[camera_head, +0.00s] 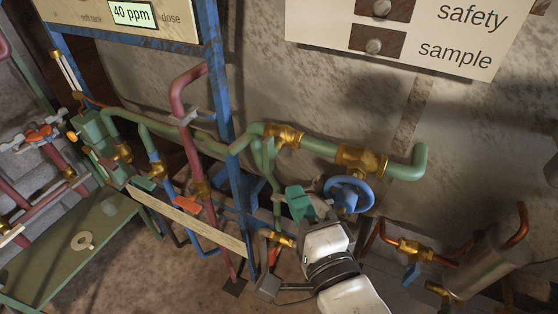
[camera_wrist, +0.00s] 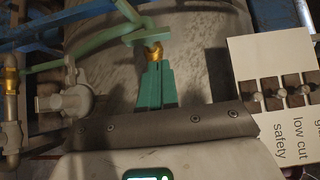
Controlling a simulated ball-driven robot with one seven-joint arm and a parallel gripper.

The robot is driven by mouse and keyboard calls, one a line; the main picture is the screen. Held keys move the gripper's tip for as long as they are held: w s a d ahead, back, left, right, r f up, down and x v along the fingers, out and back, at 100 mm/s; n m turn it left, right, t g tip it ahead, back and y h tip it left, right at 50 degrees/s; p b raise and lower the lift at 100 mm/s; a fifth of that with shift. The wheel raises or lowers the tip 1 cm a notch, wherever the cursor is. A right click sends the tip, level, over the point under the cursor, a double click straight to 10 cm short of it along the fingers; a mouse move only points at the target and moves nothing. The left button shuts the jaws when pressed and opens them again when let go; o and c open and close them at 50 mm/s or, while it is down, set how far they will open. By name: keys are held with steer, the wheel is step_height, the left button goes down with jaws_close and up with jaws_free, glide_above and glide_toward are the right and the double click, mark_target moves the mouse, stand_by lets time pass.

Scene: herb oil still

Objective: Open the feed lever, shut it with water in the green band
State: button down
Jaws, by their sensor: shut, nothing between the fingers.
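My gripper (camera_head: 298,203) shows in the head view with its teal fingers closed, left of a blue handwheel. In the wrist view the gripper (camera_wrist: 155,68) is shut and empty. Its tips are close to a brass fitting (camera_wrist: 153,50) below a flat green bar (camera_wrist: 149,34) on a green pipe; I cannot tell whether they touch. That bar may be the feed lever, but no label confirms it. A slim upright tube (camera_head: 66,69) at the head view's upper left may be a sight glass; no green band or water level is readable.
A green pipe with brass fittings (camera_head: 362,159) crosses the big grey tank. The blue handwheel (camera_head: 349,194) stands right of my gripper. A blue post (camera_head: 232,170) and red pipes stand left. A label board (camera_wrist: 285,115) is at the wrist view's right. A 40 ppm display (camera_head: 132,14) hangs above.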

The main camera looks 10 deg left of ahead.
mark_target(272, 147)
steer(key=p+x, duration=0.1)
steer(key=x, duration=0.8)
steer(key=shift+w+a+f, duration=0.1)
steer(key=shift+w, duration=0.2)
steer(key=shift+p, duration=0.35)
steer(key=shift+w+r, duration=0.1)
steer(key=shift+r, duration=0.1)
steer(key=shift+r+p, duration=0.1)
steer(key=shift+p, duration=0.25)
